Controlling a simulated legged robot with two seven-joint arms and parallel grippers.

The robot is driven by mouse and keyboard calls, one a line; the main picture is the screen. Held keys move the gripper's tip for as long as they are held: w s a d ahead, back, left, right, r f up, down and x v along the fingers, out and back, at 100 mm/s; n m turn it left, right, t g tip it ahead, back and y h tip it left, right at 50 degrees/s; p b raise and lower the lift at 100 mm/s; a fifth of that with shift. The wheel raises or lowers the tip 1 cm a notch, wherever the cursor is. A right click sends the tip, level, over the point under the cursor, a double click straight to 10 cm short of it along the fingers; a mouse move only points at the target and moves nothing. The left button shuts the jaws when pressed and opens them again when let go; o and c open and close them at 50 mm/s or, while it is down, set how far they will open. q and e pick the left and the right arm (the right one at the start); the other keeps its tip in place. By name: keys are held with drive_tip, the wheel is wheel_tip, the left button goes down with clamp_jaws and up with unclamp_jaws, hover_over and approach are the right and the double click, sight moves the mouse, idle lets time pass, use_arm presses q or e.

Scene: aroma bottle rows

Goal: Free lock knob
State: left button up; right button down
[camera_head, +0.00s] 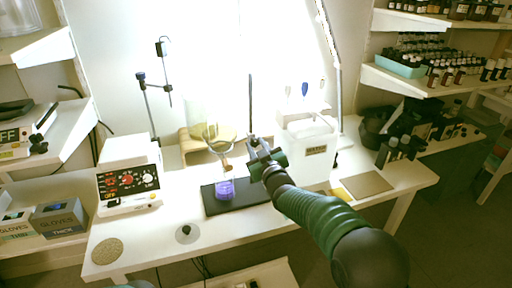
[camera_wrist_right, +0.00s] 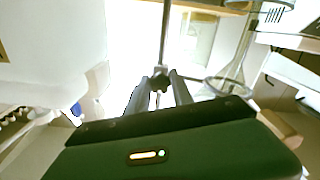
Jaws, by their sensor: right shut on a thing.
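The lock knob (camera_wrist_right: 159,82) is a small dark piece on the upright rod (camera_wrist_right: 165,40) in the right wrist view. My right gripper (camera_wrist_right: 160,88) has its two fingers on either side of the knob and is shut on it. In the head view my right gripper (camera_head: 262,155) reaches the stand's rod (camera_head: 250,98) above the dark base plate (camera_head: 262,192), and hides the knob there. My left gripper does not show.
A white control box (camera_head: 130,178) stands left on the white table (camera_head: 160,235). A white appliance (camera_head: 308,150) stands behind my right arm. A round coaster (camera_head: 107,251) and a small grey disc (camera_head: 187,233) lie at the front. Bottle shelves (camera_head: 410,83) line the right.

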drive_tip(key=shift+r, duration=0.15)
drive_tip(key=c, duration=1.1)
unclamp_jaws()
drive_tip(key=p+v, duration=0.1)
drive_tip(key=v, duration=1.5)
drive_tip(key=shift+s+d, duration=0.15)
drive_tip(key=shift+s, duration=0.2)
